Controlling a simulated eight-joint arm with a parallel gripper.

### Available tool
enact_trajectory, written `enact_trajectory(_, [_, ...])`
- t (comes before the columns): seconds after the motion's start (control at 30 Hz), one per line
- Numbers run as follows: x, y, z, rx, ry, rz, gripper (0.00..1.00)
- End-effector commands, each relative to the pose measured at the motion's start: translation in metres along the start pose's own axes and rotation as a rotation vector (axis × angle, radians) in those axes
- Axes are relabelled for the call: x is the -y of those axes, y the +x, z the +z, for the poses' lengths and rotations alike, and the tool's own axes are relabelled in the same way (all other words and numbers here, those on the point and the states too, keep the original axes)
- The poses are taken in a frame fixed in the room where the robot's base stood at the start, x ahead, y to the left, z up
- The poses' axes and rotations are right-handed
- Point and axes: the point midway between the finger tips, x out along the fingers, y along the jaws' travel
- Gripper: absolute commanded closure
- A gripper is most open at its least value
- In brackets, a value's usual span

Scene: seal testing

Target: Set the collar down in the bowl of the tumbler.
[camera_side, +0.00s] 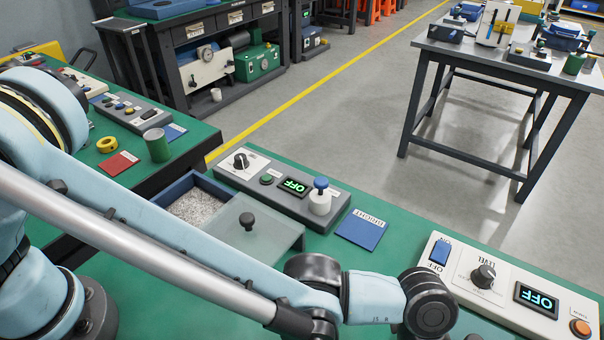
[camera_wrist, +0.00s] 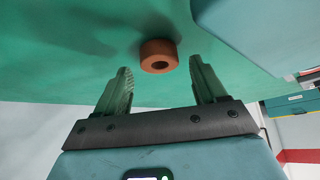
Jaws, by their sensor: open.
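A brown-orange ring, apparently the collar (camera_wrist: 158,55), lies on the green bench top in the wrist view, its hole visible. My gripper (camera_wrist: 160,66) is open, with one finger to each side of the collar in the picture and a gap on both sides. The collar and fingertips do not show in the side view. A blue-walled bin of pale grains (camera_side: 177,187), apparently the tumbler's bowl, is partly uncovered. A translucent lid (camera_side: 272,228) with a black knob lies across its right part. My arm hides the bin's near side.
A grey control box (camera_side: 290,190) reading OFF stands behind the bin. A blue card (camera_side: 362,229) lies beside it. A white control panel (camera_side: 500,285), also OFF, is at right. A yellow ring (camera_side: 107,144), red card (camera_side: 118,163) and green cylinder (camera_side: 157,145) are on the left bench.

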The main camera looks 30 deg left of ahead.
Motion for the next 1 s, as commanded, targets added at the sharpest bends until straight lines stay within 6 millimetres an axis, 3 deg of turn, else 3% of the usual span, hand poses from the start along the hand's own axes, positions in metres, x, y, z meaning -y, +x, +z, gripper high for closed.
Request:
enact_trajectory(0.3, [0.000,-0.066,0.000,-0.001,-0.002,-0.001,0.30])
enact_trajectory(0.67, [0.000,-0.107,0.004,0.005,-0.023,-0.012,0.30])
enact_trajectory(0.83, [-0.002,-0.152,0.043,0.046,-0.238,-0.127,0.30])
enact_trajectory(1.0, [-0.025,-0.220,0.109,0.096,-0.620,-0.337,0.30])
